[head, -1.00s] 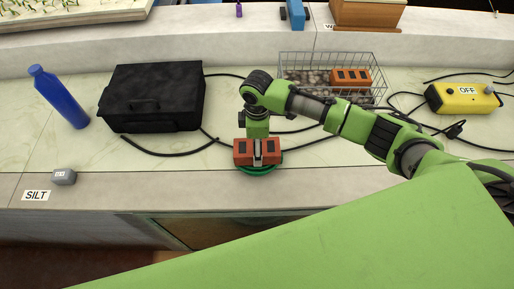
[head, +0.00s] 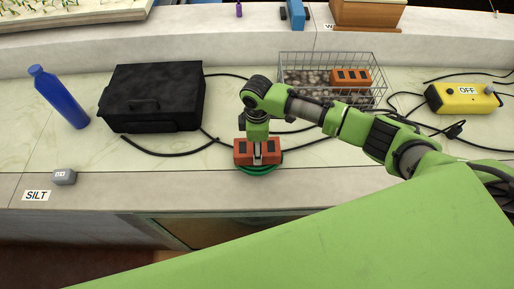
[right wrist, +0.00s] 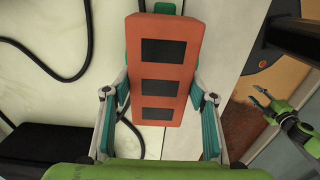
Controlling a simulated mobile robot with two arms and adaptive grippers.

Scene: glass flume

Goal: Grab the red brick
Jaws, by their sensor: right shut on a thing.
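The red brick (head: 242,153), with dark rectangular holes, is at the front edge of the counter in the head view, over a round green thing (head: 262,172). My right gripper (head: 257,157) comes down on it from above. In the right wrist view the brick (right wrist: 162,69) fills the middle, with the gripper's fingers against its two long sides, shut on it. Whether the brick touches what is under it I cannot tell. My left gripper (right wrist: 260,97) shows small at the right of the right wrist view, its fingers apart and empty. It is outside the head view.
A wire basket (head: 300,62) holds stones and another red brick (head: 350,78). Black cables cross the counter.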

